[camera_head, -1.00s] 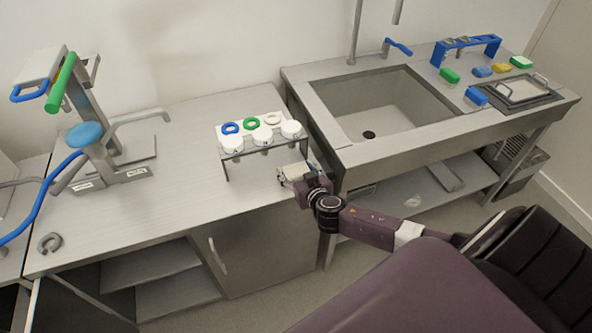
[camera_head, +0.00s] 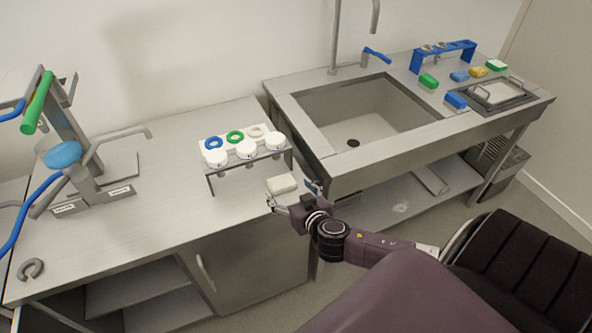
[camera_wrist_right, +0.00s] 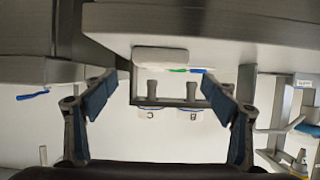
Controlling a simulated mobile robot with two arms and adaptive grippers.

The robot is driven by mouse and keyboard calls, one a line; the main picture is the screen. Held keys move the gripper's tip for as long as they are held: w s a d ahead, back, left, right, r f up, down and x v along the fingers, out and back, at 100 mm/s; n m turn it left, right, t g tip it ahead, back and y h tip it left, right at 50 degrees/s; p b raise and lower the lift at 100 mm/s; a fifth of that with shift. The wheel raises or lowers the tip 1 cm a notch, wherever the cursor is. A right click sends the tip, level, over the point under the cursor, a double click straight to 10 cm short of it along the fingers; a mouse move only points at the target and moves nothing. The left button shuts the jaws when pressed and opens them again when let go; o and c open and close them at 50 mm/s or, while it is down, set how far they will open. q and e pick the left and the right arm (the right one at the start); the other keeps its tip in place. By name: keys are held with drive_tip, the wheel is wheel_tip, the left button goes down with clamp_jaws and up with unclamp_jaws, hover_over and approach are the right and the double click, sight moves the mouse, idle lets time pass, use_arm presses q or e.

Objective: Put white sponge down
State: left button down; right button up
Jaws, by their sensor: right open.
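The white sponge (camera_head: 282,184) lies on the left countertop, near its right front corner and in front of the rack. My right gripper (camera_head: 292,196) is just in front of the sponge, with its fingers spread wide and nothing held. In the right wrist view the sponge (camera_wrist_right: 160,60) appears past the fingertips, and the gripper (camera_wrist_right: 157,84) has a clear gap between its two blue-padded fingers. My left gripper is not in view.
A metal rack (camera_head: 212,186) with white-capped parts stands just behind the sponge. A sink (camera_head: 365,115) is to the right. Coloured sponges, including a green one (camera_head: 428,82), lie beyond it. The countertop (camera_head: 160,220) left of the rack is mostly clear.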

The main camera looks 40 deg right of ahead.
drive_tip(key=shift+v, duration=2.55)
drive_tip(key=shift+f, duration=0.1)
drive_tip(key=s+d+f+n+g, duration=0.1)
drive_tip(key=s+f+g, duration=0.35)
drive_tip(key=f, duration=0.95)
drive_tip(key=s+d+f+n+g, duration=0.1)
drive_tip(key=s+f+n+g, duration=0.1)
drive_tip(key=s+f, duration=0.9)
drive_tip(key=s+a+f+g+y, duration=0.1)
drive_tip(key=s+a+f, duration=0.3)
drive_tip(key=s+f, duration=0.3)
drive_tip(key=s+a+f+n+g+y, duration=0.1)
drive_tip(key=s+a+f+g, duration=0.1)
drive_tip(key=s+a+f, duration=0.3)
drive_tip(key=s+a+f+n+g+y, duration=0.1)
drive_tip(key=s+a+f, duration=0.3)
drive_tip(key=s+f, duration=0.5)
drive_tip(key=s+g, duration=0.1)
drive_tip(key=s, duration=0.3)
drive_tip(key=shift+a, duration=0.25)
drive_tip(key=shift+s+f+g+b, duration=0.1)
drive_tip(key=shift+f+g+b, duration=0.15)
drive_tip(key=shift+b, duration=0.05)
